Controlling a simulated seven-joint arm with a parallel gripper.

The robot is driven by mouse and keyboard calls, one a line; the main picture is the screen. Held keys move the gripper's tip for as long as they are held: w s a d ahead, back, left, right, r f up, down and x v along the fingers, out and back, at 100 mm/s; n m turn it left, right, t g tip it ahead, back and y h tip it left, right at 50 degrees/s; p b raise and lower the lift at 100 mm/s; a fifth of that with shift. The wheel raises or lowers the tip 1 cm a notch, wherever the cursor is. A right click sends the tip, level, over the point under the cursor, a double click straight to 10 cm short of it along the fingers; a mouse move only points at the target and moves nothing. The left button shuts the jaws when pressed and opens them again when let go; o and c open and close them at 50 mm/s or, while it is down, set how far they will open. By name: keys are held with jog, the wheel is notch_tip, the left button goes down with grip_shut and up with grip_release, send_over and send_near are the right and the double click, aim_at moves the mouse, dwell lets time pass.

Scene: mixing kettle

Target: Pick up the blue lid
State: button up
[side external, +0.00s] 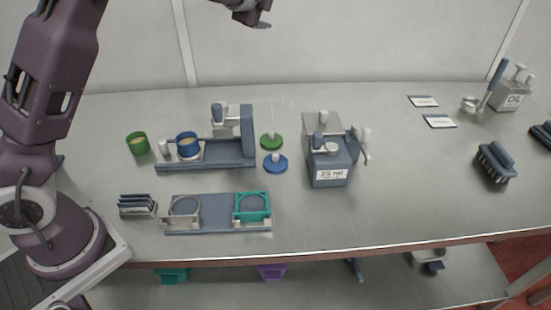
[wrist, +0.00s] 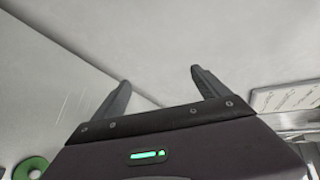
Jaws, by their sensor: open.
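My gripper (side external: 264,18) is high above the back of the table at the top of the side view, far from the lid. In the wrist view my gripper (wrist: 160,88) shows two separated fingers with nothing between them. The blue lid does not show in the wrist view; a green ring-like piece (wrist: 30,168) shows at lower left.
A blue pot (side external: 187,142) sits on the machine's base, with a green pot (side external: 137,144) to its left. A dispenser marked 25 ml (side external: 331,170) stands close right of the lid. A fixture with two rings (side external: 216,222) lies in front.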

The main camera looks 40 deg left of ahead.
jog(key=a+n+g+y, duration=0.1)
jog(key=a+n+y, duration=0.1)
jog(key=n+y, duration=0.1)
jog(key=m+g+h, duration=0.2)
jog(key=g+h, duration=0.5)
jog(key=g, duration=0.6)
send_over(277, 156)
notch_tip(277, 156, down, 10)
jog(key=f, duration=0.1)
jog(key=shift+t, duration=0.3)
notch_tip(277, 156, down, 19)
jog(key=shift+r, duration=0.2)
jog(key=c, duration=1.4)
